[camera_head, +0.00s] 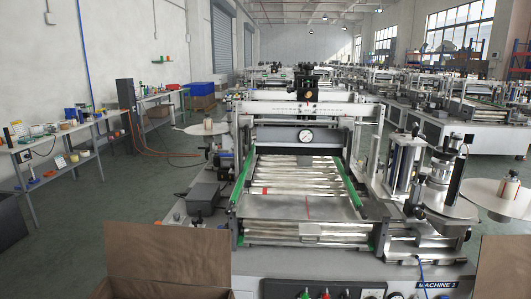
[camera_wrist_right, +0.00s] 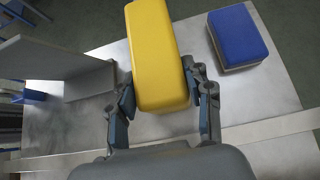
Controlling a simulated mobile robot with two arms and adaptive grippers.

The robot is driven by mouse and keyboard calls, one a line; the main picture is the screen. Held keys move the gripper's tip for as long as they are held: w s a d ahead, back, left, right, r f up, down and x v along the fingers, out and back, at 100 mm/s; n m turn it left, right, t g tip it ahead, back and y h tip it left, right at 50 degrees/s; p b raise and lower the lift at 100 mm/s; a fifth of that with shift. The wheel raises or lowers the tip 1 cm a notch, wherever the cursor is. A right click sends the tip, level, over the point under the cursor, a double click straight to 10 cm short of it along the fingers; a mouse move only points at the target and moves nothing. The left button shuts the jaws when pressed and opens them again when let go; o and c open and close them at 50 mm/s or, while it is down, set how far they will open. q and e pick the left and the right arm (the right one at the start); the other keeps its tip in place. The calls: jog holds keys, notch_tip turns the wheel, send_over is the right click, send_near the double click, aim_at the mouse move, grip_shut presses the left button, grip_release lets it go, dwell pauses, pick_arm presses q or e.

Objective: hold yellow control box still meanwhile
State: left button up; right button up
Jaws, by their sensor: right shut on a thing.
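The yellow control box (camera_wrist_right: 160,60) is in the upper middle of the right wrist view, above a grey metal surface. My right gripper (camera_wrist_right: 160,100) is shut on it, with one finger against each side of its near end. The lower end of the box lies between the fingers. I cannot tell whether the box touches the surface below. In the head view I see neither the yellow box nor either gripper.
A blue box (camera_wrist_right: 238,35) stands right of the yellow box. A grey upright plate (camera_wrist_right: 55,55) is at the left. In the head view, a labelling machine (camera_head: 300,205) fills the middle, with open cardboard boxes (camera_head: 165,258) in front and workbenches (camera_head: 60,135) at left.

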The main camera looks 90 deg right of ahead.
pick_arm(q)
grip_shut()
dwell(1.1)
